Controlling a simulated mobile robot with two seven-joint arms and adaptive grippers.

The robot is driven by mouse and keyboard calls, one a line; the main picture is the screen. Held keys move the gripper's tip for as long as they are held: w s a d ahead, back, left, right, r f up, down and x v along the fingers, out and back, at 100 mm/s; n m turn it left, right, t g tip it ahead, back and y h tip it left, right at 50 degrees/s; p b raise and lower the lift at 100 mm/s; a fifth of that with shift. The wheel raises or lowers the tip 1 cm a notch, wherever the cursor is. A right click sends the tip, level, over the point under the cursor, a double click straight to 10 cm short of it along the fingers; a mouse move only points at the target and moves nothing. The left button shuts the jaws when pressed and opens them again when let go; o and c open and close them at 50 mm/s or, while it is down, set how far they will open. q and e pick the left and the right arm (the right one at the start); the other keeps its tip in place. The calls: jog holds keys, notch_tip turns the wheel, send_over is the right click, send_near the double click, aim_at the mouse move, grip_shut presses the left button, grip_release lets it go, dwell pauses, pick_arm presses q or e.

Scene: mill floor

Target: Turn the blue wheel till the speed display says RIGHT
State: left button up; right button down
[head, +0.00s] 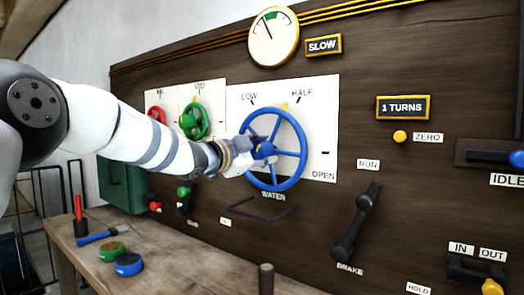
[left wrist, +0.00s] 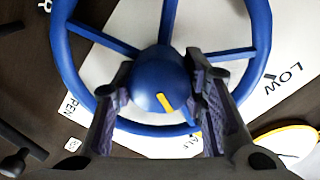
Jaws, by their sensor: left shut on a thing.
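The blue wheel (head: 304,150) is mounted on a white plate marked LOW, HALF and OPEN, above a WATER label. My left gripper (head: 254,150) is shut on the wheel's hub. In the left wrist view the fingers (left wrist: 165,90) sit on either side of the round blue hub (left wrist: 155,65), which has a yellow mark. The blue rim (left wrist: 262,40) passes around behind the fingers. The speed display (head: 323,45) reads SLOW, beside a round dial (head: 274,37) with its needle left of upright. My right gripper is not in view.
A green wheel (head: 195,120) and a red wheel (head: 156,115) are left of the blue one, partly behind my left arm. A black brake lever (head: 356,222) is at right.

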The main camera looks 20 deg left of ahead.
pick_arm(q)
jog(key=shift+m, duration=0.5)
dwell(0.3)
jog(key=o, duration=1.2)
jog(key=shift+w, duration=0.1)
jog(key=shift+c, duration=0.2)
jog(key=v, duration=1.2)
jog(key=shift+f, duration=0.1)
